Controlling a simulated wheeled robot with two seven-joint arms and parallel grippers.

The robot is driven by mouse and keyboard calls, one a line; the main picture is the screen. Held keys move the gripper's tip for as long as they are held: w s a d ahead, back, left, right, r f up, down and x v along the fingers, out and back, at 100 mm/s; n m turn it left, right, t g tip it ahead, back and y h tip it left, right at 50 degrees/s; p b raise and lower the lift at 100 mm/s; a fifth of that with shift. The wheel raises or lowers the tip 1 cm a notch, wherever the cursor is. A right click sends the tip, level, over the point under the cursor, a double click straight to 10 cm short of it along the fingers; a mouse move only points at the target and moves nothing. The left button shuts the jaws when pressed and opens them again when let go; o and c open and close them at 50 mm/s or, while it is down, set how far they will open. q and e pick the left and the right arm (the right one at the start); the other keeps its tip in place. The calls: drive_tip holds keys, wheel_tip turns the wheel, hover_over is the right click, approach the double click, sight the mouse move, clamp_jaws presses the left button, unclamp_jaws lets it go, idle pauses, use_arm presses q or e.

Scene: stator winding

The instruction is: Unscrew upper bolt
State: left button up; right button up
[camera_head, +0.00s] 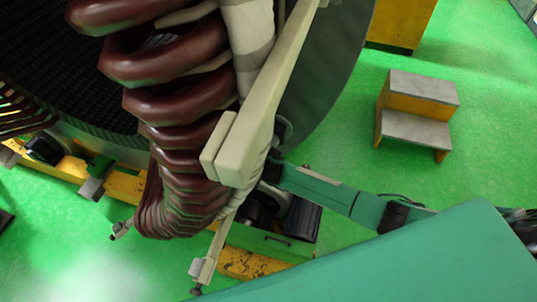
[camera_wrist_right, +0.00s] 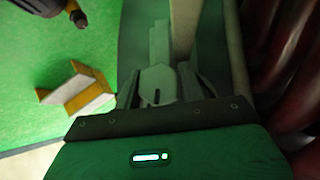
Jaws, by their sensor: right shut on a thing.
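The stator's dark red winding coils (camera_head: 170,110) fill the left of the head view, wrapped partly in white tape. A long cream bar (camera_head: 265,90) with a short block runs in front of them. My right gripper (camera_head: 275,168) reaches in from the right, beside the lower part of this bar. Its tips are partly hidden behind the bar. In the right wrist view the fingers of my right gripper (camera_wrist_right: 158,92) are shut on a pale grey-green angular piece (camera_wrist_right: 157,75) with a dark slot. I cannot tell whether this piece is the upper bolt. My left gripper is not in view.
A yellow base frame (camera_head: 125,187) with dark rollers lies under the stator. The coils (camera_wrist_right: 300,75) are close on the right in the wrist view.

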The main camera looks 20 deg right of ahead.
drive_tip(key=shift+s+f+n+g+h, duration=0.1)
drive_tip(key=shift+f+n+g+h, duration=0.05)
drive_tip(key=shift+n+g+h, duration=0.2)
idle(0.3)
drive_tip(key=o, duration=1)
drive_tip(key=shift+c, duration=0.2)
drive_tip(key=b+v, duration=0.3)
drive_tip(key=v, duration=1)
drive_tip(key=shift+a+r, duration=0.2)
drive_tip(key=shift+r, duration=0.2)
drive_tip(key=shift+s+f, duration=0.1)
drive_tip(key=shift+s, duration=0.05)
